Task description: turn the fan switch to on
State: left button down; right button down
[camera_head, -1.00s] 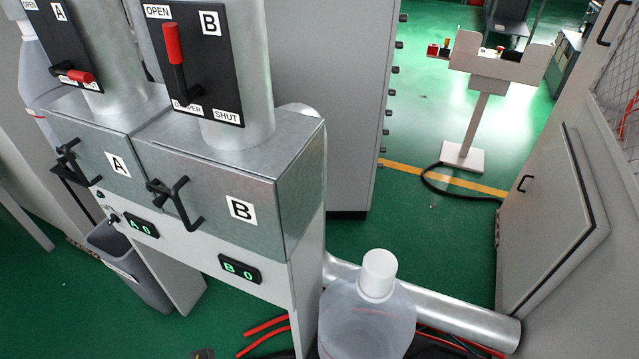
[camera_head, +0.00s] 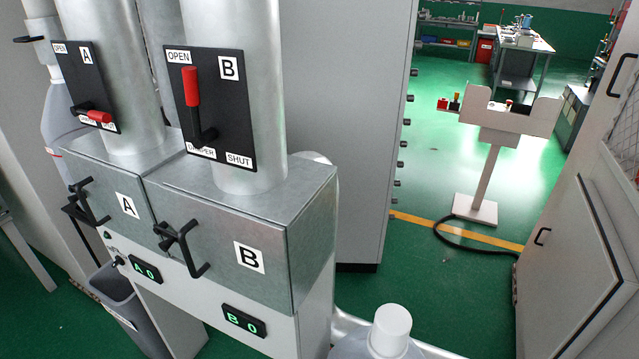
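No switch in view has a readable fan label, so I cannot tell which part is the fan switch. A small black knob (camera_head: 117,261) sits on the white panel, left of the lit A display (camera_head: 145,269). Its setting is too small to read. Damper lever B (camera_head: 191,88) has its red handle up toward OPEN. Damper lever A (camera_head: 98,116) lies sideways, its red handle to the right. Neither of my grippers is in view.
Box A (camera_head: 95,168) and box B (camera_head: 215,255) have black handles in front. A white-capped bottle (camera_head: 391,328) stands at the front right. A grey bin (camera_head: 118,290) is below left. A pedestal stand (camera_head: 484,180) stands behind on open green floor, with a cable.

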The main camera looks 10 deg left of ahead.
aim_at(118, 260)
jog(key=u, duration=1)
